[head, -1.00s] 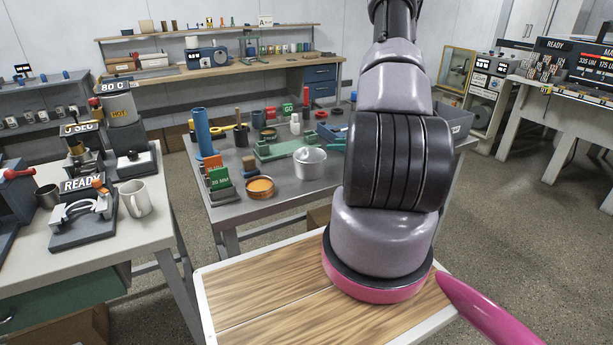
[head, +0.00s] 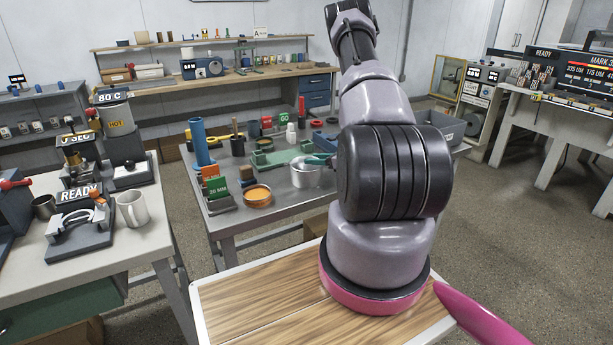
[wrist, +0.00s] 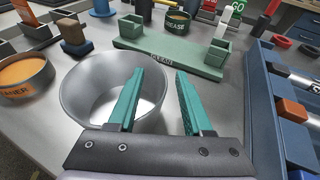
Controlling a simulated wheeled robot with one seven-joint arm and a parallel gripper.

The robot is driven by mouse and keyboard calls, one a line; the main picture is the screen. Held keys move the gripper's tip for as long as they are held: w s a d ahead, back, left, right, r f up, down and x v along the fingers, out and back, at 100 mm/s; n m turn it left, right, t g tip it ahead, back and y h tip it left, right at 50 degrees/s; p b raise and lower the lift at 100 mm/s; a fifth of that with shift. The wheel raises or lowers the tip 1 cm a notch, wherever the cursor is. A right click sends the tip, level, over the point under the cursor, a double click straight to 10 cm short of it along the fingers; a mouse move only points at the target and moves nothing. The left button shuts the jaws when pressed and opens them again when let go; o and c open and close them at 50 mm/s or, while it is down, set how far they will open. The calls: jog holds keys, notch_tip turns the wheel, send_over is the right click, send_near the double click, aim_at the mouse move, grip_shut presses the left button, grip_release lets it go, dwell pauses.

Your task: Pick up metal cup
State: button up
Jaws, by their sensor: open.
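The metal cup (head: 306,176) is a silvery, open-topped cup upright on the grey middle table. In the wrist view the cup (wrist: 80,100) is left of centre and looks empty. My gripper (wrist: 155,80) has two teal fingers, spread apart with nothing held. In the wrist view the left finger overlaps the cup's opening and the right finger is outside it, with the cup's right wall between them. In the head view my gripper (head: 319,160) shows at the cup's right rim, partly hidden by my arm. I cannot tell whether the fingers touch the cup.
An orange-filled tin (wrist: 24,77) is left of the cup. A green fixture (wrist: 170,58) stands behind it, with a grease tin (wrist: 177,22) beyond. A blue tray of tools (wrist: 262,120) is close on the right. Bare tabletop separates cup and tray.

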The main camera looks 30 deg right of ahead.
jog(key=shift+w+f, duration=0.1)
jog(key=shift+a, duration=0.1)
grip_shut()
